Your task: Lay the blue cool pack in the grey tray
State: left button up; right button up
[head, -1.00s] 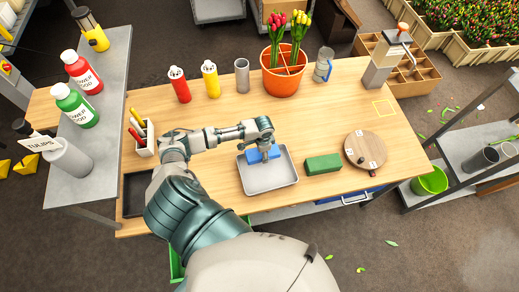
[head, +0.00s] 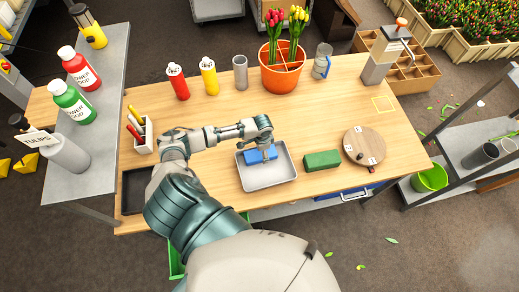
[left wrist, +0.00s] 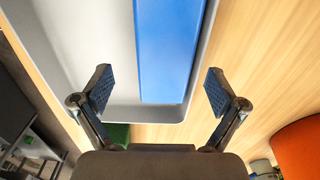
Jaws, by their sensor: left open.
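The blue cool pack (head: 254,156) lies in the grey tray (head: 270,183), by the tray's far wall in the head view. In the left wrist view the pack (left wrist: 168,45) is a long flat blue slab, with bare tray floor (left wrist: 95,35) on its left and a narrow strip of tray wall on its right. My left gripper (head: 266,152) is just above the pack and partly hides it in the head view. In the left wrist view its fingers (left wrist: 159,88) are spread wide, one on each side of the pack, with visible gaps. My right gripper is not in view.
A green block (head: 322,160) and a round wooden turntable (head: 366,146) are right of the tray. An orange pot (head: 283,78) of tulips, a grey cylinder (head: 241,73) and red (head: 178,84) and yellow (head: 209,79) bottles stand behind. Bare tabletop lies between.

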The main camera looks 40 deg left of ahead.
pick_arm(q)
jog(key=r, duration=0.6)
jog(key=shift+d+r, duration=0.2)
jog(key=shift+d, duration=0.05)
jog(key=shift+a+r, duration=0.15)
jog(key=shift+r, duration=1.25)
jog(key=shift+a+r, duration=0.1)
jog(key=shift+r, duration=1.25)
